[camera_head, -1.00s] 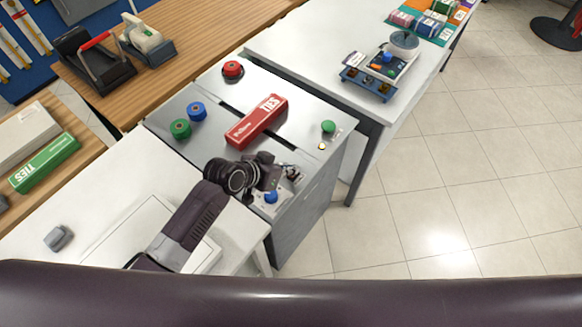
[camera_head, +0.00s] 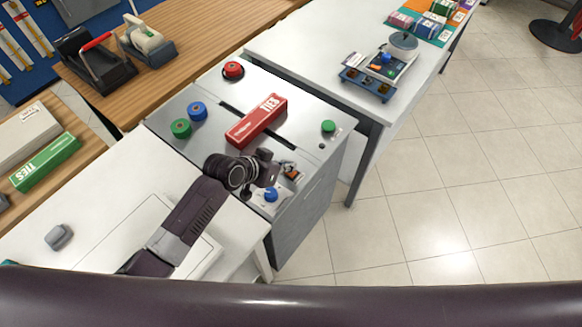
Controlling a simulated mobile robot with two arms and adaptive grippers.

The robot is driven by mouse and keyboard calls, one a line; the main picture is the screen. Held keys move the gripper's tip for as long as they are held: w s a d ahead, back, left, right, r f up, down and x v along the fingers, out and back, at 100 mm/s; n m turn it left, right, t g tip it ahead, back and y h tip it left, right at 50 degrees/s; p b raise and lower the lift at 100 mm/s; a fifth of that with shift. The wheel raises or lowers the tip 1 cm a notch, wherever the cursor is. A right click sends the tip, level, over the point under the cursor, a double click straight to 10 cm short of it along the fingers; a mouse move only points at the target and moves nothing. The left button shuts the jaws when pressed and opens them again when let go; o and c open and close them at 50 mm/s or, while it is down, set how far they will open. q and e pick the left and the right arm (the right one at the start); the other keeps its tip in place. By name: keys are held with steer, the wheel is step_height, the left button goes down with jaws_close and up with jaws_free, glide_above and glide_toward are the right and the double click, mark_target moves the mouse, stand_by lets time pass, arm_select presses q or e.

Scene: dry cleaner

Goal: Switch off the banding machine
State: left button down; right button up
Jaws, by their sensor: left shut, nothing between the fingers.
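The banding machine (camera_head: 228,144) is a grey cabinet with a dark slot across its metal top. A green button (camera_head: 328,126) sits near its right edge, with a small indicator (camera_head: 322,146) below it that looks dark. At the near corner are a small orange-red switch (camera_head: 292,174) and a blue knob (camera_head: 271,194) on a white plate. My left gripper (camera_head: 279,170) is shut and empty just left of the switch, above the near corner. It partly hides the panel there; I cannot tell whether it touches the switch. My right gripper is not in view.
A red TIES box (camera_head: 257,121) lies across the machine top. Green (camera_head: 181,128) and blue (camera_head: 197,111) spools and a red knob (camera_head: 233,69) stand on it. A white table (camera_head: 330,40) behind holds a small device (camera_head: 383,68).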

mark_target(289, 174)
arm_select(q)
steer(key=shift+a+r, duration=0.15)
steer(key=shift+r, duration=0.05)
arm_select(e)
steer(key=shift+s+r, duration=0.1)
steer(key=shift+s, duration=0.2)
arm_select(q)
steer(key=r+p, duration=0.4)
steer(key=shift+s+d, duration=0.15)
steer(key=shift+d, duration=0.1)
steer(key=shift+s+r, duration=0.2)
steer(key=s+a+r+b, duration=0.1)
steer(key=s+a+r, duration=0.2)
steer(key=s+r, duration=0.3)
steer(key=shift+s+r+b, duration=0.15)
steer(key=shift+b, duration=0.2)
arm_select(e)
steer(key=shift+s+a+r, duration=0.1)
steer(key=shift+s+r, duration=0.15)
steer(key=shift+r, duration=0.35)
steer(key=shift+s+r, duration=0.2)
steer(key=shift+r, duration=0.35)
